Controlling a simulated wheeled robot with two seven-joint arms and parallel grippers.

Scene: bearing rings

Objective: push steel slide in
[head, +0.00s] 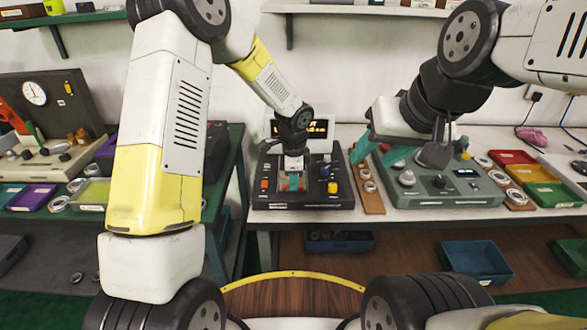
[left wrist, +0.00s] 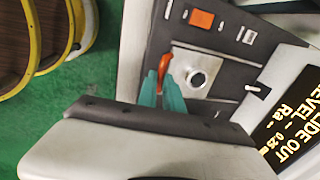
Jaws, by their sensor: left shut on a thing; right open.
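A dark device (head: 310,198) stands on the white bench in the head view, with a display (head: 318,128) behind it. My left gripper (head: 290,181) reaches down onto its middle. In the left wrist view my left gripper's teal fingers (left wrist: 172,97) are closed around an orange-red handle (left wrist: 164,66). A round steel piece (left wrist: 198,78) on a pale plate sits beside the handle; I cannot tell how much of this is the slide. The display (left wrist: 285,130) reads "LIDE OUT", partly cut off. My right gripper (head: 382,153) is open, above the left end of the grey-green device (head: 440,190).
A wooden strip with rings (head: 368,185) lies between the two devices. Red (head: 512,157), yellow (head: 531,173) and green (head: 553,194) trays stand at the right. A yellow knob (head: 332,187) and an orange button (left wrist: 201,19) are on the dark device.

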